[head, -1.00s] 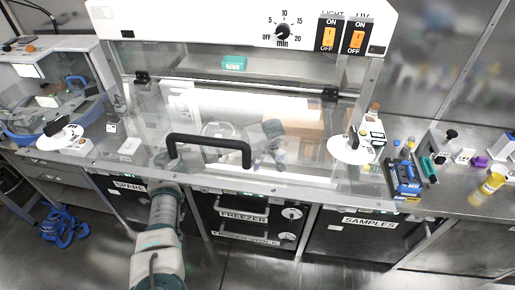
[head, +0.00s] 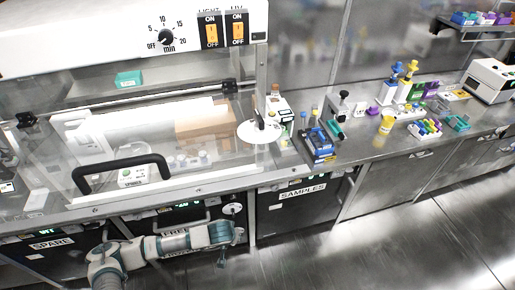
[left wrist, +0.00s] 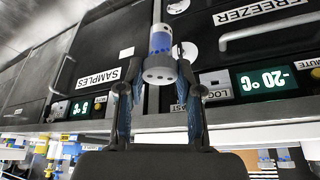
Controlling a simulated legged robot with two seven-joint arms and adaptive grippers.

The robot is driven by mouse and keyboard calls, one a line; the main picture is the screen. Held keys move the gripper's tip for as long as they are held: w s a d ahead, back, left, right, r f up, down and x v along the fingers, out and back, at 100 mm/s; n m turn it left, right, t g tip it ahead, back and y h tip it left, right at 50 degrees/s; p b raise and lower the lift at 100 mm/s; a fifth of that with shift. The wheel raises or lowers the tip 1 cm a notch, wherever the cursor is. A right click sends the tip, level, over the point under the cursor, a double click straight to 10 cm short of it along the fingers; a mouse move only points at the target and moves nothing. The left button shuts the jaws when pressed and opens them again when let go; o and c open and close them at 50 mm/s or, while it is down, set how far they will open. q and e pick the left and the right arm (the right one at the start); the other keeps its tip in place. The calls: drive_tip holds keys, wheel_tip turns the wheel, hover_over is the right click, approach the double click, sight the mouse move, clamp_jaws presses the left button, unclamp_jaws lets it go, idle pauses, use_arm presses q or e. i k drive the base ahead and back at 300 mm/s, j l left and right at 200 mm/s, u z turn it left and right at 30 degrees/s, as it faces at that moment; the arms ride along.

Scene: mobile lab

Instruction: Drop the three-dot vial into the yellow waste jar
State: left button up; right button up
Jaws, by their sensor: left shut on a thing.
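My left gripper (left wrist: 158,92) is shut on a vial (left wrist: 160,45) with a blue band and a grey end, seen between the two dark fingers in the left wrist view. In the head view my left gripper (head: 230,240) is low in front of the cabinet fronts, below the bench edge; the vial cannot be made out there. The yellow waste jar (head: 386,125) stands on the bench to the right, well apart from the gripper. My right gripper is not in view.
A glass-fronted hood with a black handle (head: 122,172) fills the left. A blue rack (head: 319,145), a black-topped item (head: 343,105) and a multicoloured vial rack (head: 425,129) stand around the jar. The floor (head: 400,240) at right is clear.

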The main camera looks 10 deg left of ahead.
sight(382, 131)
drive_tip(key=i+l+z, duration=0.45)
drive_tip(key=i+l, duration=0.7)
drive_tip(key=i, duration=0.05)
